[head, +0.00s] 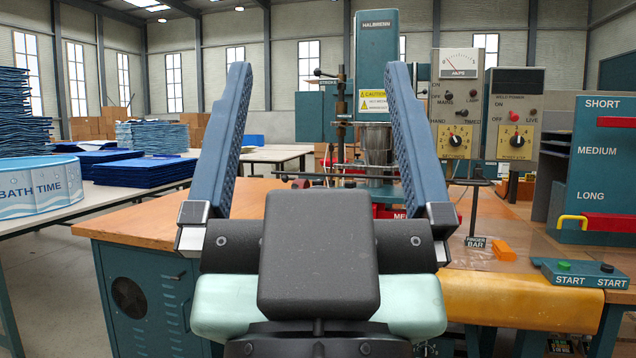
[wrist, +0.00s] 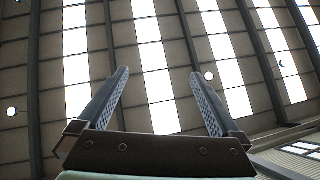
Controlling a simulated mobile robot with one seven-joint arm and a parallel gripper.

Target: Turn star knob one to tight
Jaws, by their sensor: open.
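My gripper (head: 319,68) is raised in front of the head camera, with its two blue ribbed fingers wide apart and nothing between them. It also shows in the wrist view (wrist: 160,73), open and empty against the ceiling. Behind it stands the teal welding press (head: 377,45) with a yellow caution label. Dark knob-like parts sit on a rod at the press's left side (head: 326,73). I cannot tell which part is star knob one, or how tight it is. My gripper hides part of the press's lower front.
Meter panels (head: 457,95) and a weld power box (head: 515,112) stand right of the press. A start-button box (head: 580,273) and an orange block (head: 502,250) lie on the orange-brown bench (head: 135,222). A side table with blue stacks (head: 143,170) is at left.

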